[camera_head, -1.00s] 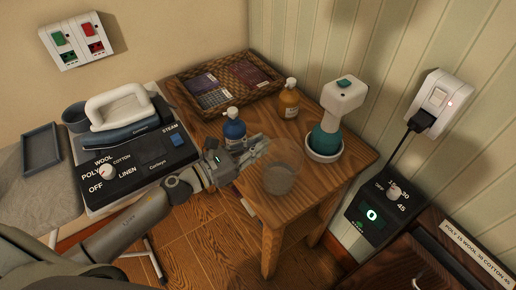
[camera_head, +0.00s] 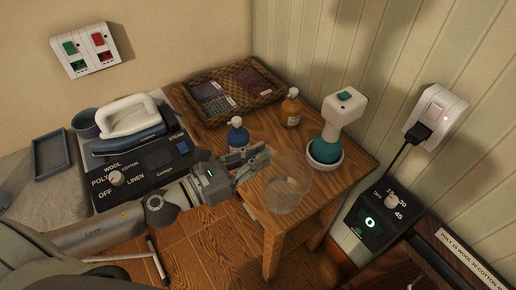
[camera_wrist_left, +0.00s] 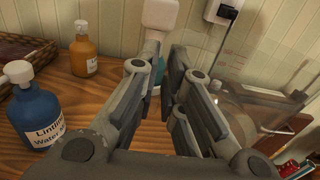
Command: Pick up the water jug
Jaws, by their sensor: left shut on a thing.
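The water jug (camera_head: 288,192) is clear and see-through, at the front part of the small wooden table in the head view. Its lower part overlaps the table's front edge in the picture. Whether its base touches the table, I cannot tell. My left gripper (camera_head: 262,158) reaches in from the left and is shut on the jug at its left side, where the handle is hard to make out. In the left wrist view the fingers (camera_wrist_left: 165,75) are close together, and the clear jug (camera_wrist_left: 262,95) shows right of them. My right gripper is not in view.
A blue bottle (camera_head: 237,134) stands just behind my left gripper. An orange bottle (camera_head: 291,108), a white-and-teal sprayer (camera_head: 340,115) and a wicker tray (camera_head: 197,115) are farther back on the table (camera_head: 215,142). An iron (camera_head: 128,118) sits at the left.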

